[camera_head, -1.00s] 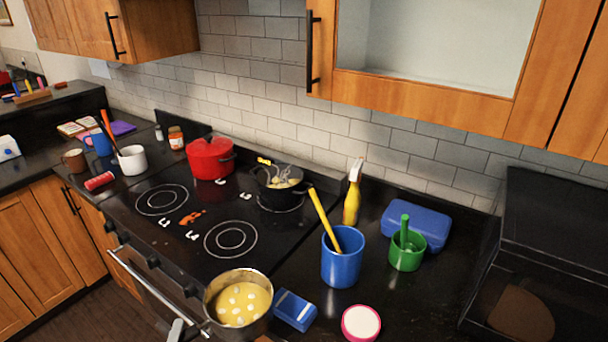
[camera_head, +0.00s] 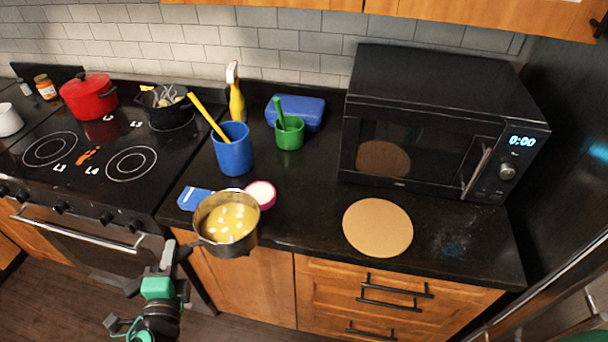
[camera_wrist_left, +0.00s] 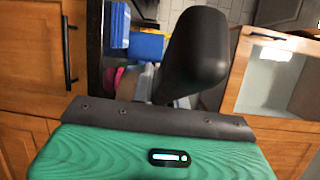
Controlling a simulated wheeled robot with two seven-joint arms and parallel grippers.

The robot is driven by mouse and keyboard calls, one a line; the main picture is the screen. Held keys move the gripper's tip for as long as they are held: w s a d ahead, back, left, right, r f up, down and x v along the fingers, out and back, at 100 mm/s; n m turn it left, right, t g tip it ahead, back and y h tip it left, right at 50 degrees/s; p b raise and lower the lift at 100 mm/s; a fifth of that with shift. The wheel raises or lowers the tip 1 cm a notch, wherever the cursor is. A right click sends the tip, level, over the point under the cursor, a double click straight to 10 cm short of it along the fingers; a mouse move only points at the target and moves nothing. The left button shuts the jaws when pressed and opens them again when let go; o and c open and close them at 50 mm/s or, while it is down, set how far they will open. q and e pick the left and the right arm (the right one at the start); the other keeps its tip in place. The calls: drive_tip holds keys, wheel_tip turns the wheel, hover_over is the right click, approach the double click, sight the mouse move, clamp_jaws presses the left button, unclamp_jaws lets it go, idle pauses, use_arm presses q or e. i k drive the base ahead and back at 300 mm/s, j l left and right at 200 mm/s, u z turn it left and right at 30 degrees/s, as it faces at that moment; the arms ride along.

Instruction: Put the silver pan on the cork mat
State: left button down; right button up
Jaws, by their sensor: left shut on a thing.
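The silver pan (camera_head: 228,222), filled with yellow food with pale pieces, is at the counter's front edge in the head view, roughly level and overlapping the cabinet front. My left gripper (camera_head: 184,250) is shut on its handle, at the pan's lower left. The round tan cork mat (camera_head: 378,228) lies bare on the counter to the right, in front of the microwave, apart from the pan. In the left wrist view, a dark rounded shape hides much of the middle, and the mat does not show. My right gripper is not in view.
A blue box (camera_head: 194,198) and a pink-rimmed round container (camera_head: 262,194) are close behind the pan. A blue cup (camera_head: 232,150) and a green cup (camera_head: 289,134) stand farther back. The black microwave (camera_head: 430,120) stands behind the mat. Counter between pan and mat is clear.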

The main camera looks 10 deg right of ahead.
sight(346, 219)
drive_tip(key=z, duration=1.5)
drive_tip(key=j+z, duration=0.1)
drive_tip(key=j, duration=0.3)
drive_tip(key=k+j, duration=0.15)
drive_tip(key=j, duration=0.25)
drive_tip(key=k+j+z, duration=0.15)
drive_tip(key=j, duration=0.65)
drive_tip(key=k+j+z, duration=0.15)
drive_tip(key=j, duration=0.2)
